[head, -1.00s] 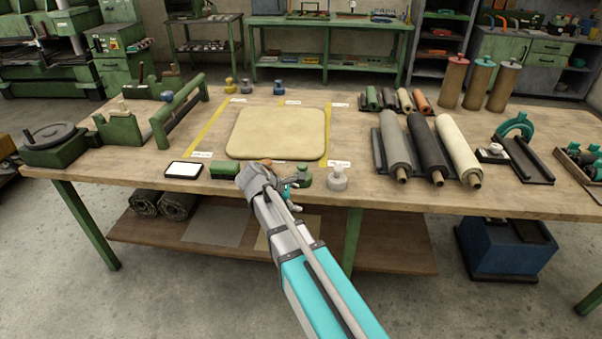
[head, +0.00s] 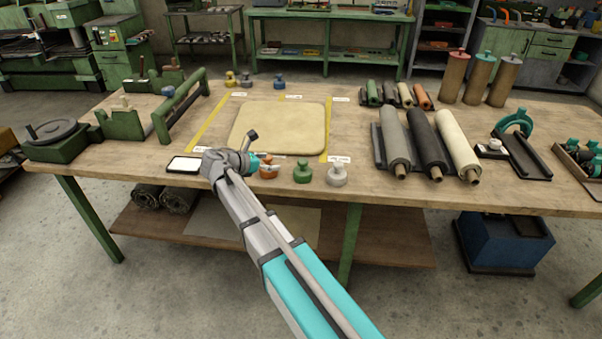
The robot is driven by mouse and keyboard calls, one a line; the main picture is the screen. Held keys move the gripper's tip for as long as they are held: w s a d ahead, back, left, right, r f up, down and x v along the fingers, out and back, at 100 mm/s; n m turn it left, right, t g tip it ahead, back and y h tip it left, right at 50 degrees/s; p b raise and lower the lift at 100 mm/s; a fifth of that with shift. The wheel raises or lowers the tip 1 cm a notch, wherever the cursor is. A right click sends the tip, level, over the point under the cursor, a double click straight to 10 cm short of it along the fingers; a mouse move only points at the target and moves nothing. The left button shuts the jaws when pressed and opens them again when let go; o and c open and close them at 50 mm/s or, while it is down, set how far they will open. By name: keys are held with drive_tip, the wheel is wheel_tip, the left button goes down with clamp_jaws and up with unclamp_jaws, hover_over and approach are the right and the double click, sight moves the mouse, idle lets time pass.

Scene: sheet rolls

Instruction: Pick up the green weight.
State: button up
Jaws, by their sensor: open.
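The green weight (head: 302,173) stands upright near the front edge of the workbench (head: 400,195), between an orange weight (head: 268,172) on its left and a pale grey weight (head: 336,175) on its right. My gripper (head: 267,161) is at the orange weight, left of the green weight and apart from it. It is open; its small fingers overlap the top of the orange weight in the picture, and I cannot tell whether they touch it. The green weight is fully in view.
A tan mat (head: 285,128) lies behind the weights between yellow tape lines. A white-screened tablet (head: 184,164) lies left of my wrist. Large sheet rolls (head: 425,145) lie to the right.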

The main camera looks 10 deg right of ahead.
sight(300, 161)
drive_tip(key=shift+b+x, duration=1.55)
drive_tip(key=shift+x, duration=2.65)
drive_tip(key=shift+f, duration=0.1)
drive_tip(key=shift+w+d+f+b, duration=0.25)
drive_tip(key=shift+d+f+b, duration=0.15)
drive_tip(key=shift+f+b, duration=0.05)
drive_tip(key=b+x, duration=0.1)
drive_tip(key=x, duration=0.1)
drive_tip(key=shift+w+d+f, duration=0.15)
drive_tip(key=shift+d+f, duration=0.1)
drive_tip(key=shift+w+d+f+b, duration=0.2)
drive_tip(key=shift+d+b, duration=0.1)
drive_tip(key=shift+d, duration=0.2)
drive_tip(key=shift+r, duration=0.1)
